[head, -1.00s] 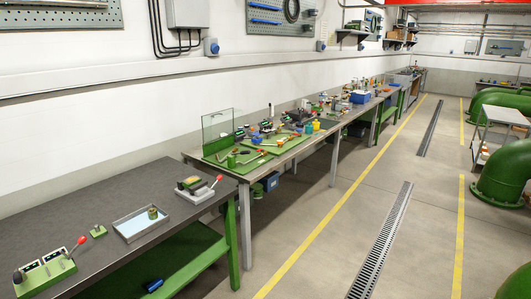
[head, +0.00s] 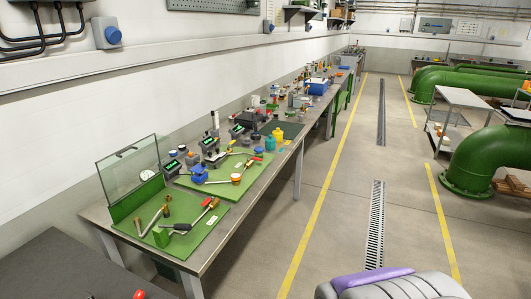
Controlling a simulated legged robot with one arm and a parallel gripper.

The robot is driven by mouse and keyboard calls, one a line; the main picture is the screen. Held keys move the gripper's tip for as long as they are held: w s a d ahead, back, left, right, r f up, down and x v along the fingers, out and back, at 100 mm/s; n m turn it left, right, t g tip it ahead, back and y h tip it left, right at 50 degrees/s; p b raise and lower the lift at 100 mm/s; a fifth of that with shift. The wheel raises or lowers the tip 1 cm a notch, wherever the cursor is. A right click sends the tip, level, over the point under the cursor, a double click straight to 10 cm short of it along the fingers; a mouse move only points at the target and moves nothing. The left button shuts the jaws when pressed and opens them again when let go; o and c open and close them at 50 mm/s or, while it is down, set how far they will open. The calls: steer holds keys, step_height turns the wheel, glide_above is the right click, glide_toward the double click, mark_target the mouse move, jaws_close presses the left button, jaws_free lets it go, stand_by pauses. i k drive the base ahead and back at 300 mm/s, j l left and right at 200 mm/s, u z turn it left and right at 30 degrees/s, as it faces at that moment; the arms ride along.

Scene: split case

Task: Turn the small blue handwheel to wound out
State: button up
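A small blue round part (head: 198,175) sits on a green board on the near bench, beside a lever with an orange-and-white piece. It may be the small blue handwheel, but it is too small to be sure or to read its setting. My gripper is not in view, and nothing is seen touching the blue part.
A long workbench (head: 258,190) runs along the left wall, crowded with fittings, levers, gauges and a clear upright panel (head: 130,170). A dark bench top (head: 50,268) is at the near left. Open floor with yellow lines lies to the right, then green pipes (head: 480,165).

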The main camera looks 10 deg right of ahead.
mark_target(259, 149)
steer(key=i+j+z, duration=0.1)
steer(key=i, duration=0.25)
steer(key=i+l, duration=0.25)
steer(key=i+l+z, duration=0.1)
steer(key=i+l, duration=0.15)
steer(key=i, duration=0.25)
steer(key=i+l, duration=0.2)
steer(key=i, duration=0.15)
